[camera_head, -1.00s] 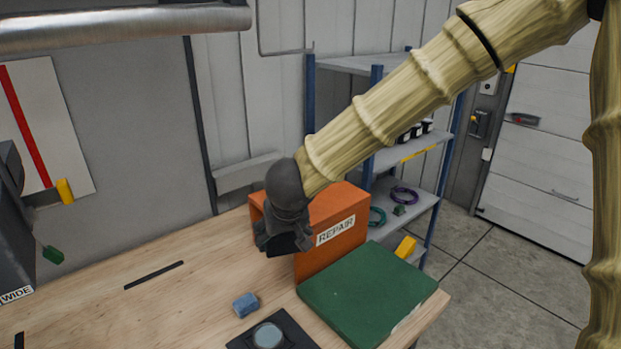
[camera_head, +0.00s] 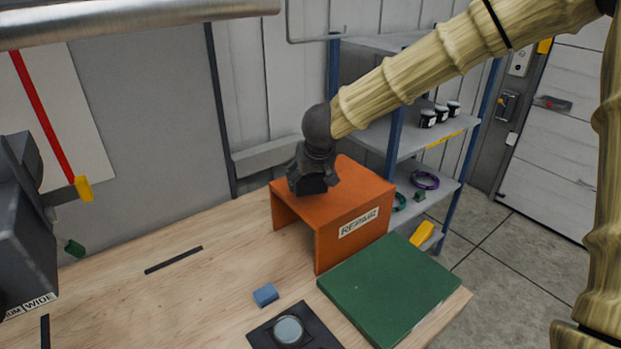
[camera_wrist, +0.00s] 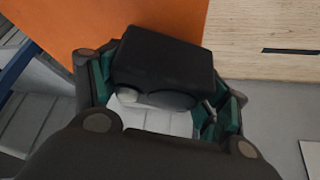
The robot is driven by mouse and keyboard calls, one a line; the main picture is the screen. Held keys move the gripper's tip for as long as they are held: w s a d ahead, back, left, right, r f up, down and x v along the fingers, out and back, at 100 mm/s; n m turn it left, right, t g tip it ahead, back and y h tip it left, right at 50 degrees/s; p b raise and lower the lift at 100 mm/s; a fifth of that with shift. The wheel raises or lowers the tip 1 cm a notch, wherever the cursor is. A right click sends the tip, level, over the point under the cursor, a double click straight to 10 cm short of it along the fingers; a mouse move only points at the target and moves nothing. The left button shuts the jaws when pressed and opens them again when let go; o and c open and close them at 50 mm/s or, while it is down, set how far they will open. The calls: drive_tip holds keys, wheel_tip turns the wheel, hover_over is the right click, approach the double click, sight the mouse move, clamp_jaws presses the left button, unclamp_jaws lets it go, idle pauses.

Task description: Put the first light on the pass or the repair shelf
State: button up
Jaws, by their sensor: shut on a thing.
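My gripper (camera_head: 313,180) is at the far left corner of the orange shelf (camera_head: 350,213) marked REPAIR, and it looks to be above the shelf top. In the wrist view, the teal finger pads are shut on a dark boxy light (camera_wrist: 163,62) with a round part on its near side. The light is mostly hidden in the head view. The orange shelf also fills the upper left of the wrist view (camera_wrist: 100,18). A green flat-topped piece (camera_head: 388,285) stands in front of the orange shelf, with no readable label, so I cannot tell if it is the pass shelf.
A blue block (camera_head: 265,295) and a black plate with a round disc (camera_head: 288,331) sit on the wooden bench (camera_head: 200,290). A dark device marked WIDE (camera_head: 25,235) stands at the left. A metal rack (camera_head: 425,140) stands behind.

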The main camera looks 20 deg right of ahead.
sight(314, 183)
drive_tip(key=shift+w+d+f, duration=0.1)
drive_tip(key=shift+w+d, duration=0.35)
drive_tip(key=shift+w, duration=0.2)
drive_tip(key=shift+w+d+f, duration=0.1)
drive_tip(key=shift+w+d, duration=0.3)
drive_tip(key=shift+w, duration=0.2)
drive_tip(key=shift+w+d+r+p, duration=0.1)
drive_tip(key=shift+w+d+p, duration=0.2)
drive_tip(key=shift+w+p, duration=0.15)
drive_tip(key=shift+a+f, duration=0.1)
drive_tip(key=shift+f, duration=1.75)
drive_tip(key=shift+s, duration=0.1)
drive_tip(key=o, duration=1.3)
drive_tip(key=shift+f, duration=0.15)
drive_tip(key=shift+o, duration=0.2)
